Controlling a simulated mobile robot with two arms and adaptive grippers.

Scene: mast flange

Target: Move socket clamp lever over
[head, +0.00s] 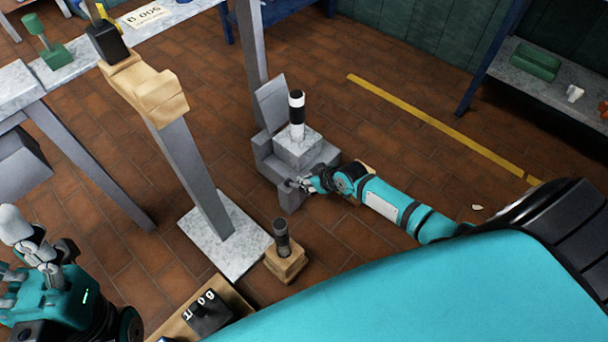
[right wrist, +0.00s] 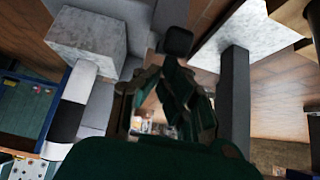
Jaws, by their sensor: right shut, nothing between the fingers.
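A grey clamp socket (head: 270,155) stands low on the floor, with a pale stone-like block (head: 299,150) on top. A black-and-white cylinder (head: 296,115) rises upright from that block. It also shows in the right wrist view (right wrist: 70,108). A short grey bar (head: 290,200), possibly the clamp lever, projects at the socket's front. My right gripper (head: 301,185) is shut and empty beside that bar; I cannot tell whether they touch. In the right wrist view, a dark-tipped part (right wrist: 178,41) lies just beyond the fingers. My left gripper (head: 32,258) is at the lower left, away from the socket.
A grey post with a wooden top (head: 145,90) stands on a pale base plate (head: 222,240) left of the socket. A wooden block with a dark peg (head: 285,260) sits in front. A workbench (head: 15,88) is at left. Open floor lies behind the socket.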

